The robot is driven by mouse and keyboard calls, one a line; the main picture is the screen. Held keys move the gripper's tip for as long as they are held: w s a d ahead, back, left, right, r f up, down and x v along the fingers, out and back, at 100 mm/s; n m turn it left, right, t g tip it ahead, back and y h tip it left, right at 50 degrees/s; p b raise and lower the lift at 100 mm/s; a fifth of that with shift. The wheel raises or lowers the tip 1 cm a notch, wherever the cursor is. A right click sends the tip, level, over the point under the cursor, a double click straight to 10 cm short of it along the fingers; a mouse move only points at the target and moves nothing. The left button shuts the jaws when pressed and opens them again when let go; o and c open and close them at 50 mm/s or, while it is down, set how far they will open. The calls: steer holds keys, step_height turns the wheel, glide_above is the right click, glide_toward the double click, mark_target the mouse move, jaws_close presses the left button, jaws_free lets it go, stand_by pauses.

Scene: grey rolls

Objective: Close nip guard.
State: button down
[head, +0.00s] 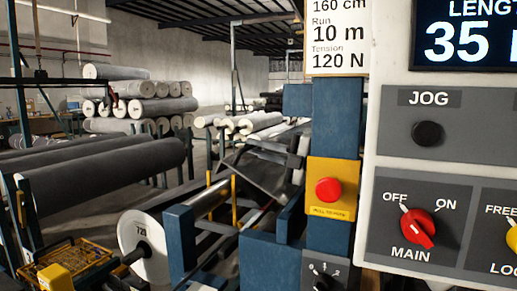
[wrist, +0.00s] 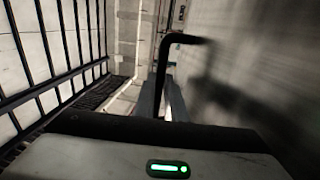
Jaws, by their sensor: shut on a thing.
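In the wrist view, my gripper (wrist: 163,90) points away from the camera, and its two narrow grey fingers are closed about a black bent bar (wrist: 163,62). The bar rises between the fingers and bends to the right at its top. A frame of black parallel bars (wrist: 68,45) fills the left side of the wrist view; it may be the nip guard, but I cannot tell for sure. Whether the bent bar joins that frame is hidden. My gripper does not show in the head view, and I cannot clearly pick out the guard there.
In the head view, a control panel (head: 411,160) stands close on the right, with a MAIN switch (head: 418,229). A red stop button (head: 328,190) sits on the blue post (head: 334,125). A large grey roll (head: 105,180) lies at left. A blurred grey surface (wrist: 265,75) fills the wrist view's right.

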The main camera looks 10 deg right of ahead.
steer(key=c, duration=1.8)
jaws_free()
steer(key=shift+s+a+r, duration=0.15)
steer(key=shift+a+r, duration=0.2)
steer(key=shift+a, duration=0.35)
steer(key=shift+d+f, duration=0.2)
steer(key=shift+d, duration=0.25)
steer(key=p+v, duration=0.1)
steer(key=v, duration=1.6)
steer(key=shift+r, duration=0.15)
steer(key=shift+a, duration=0.1)
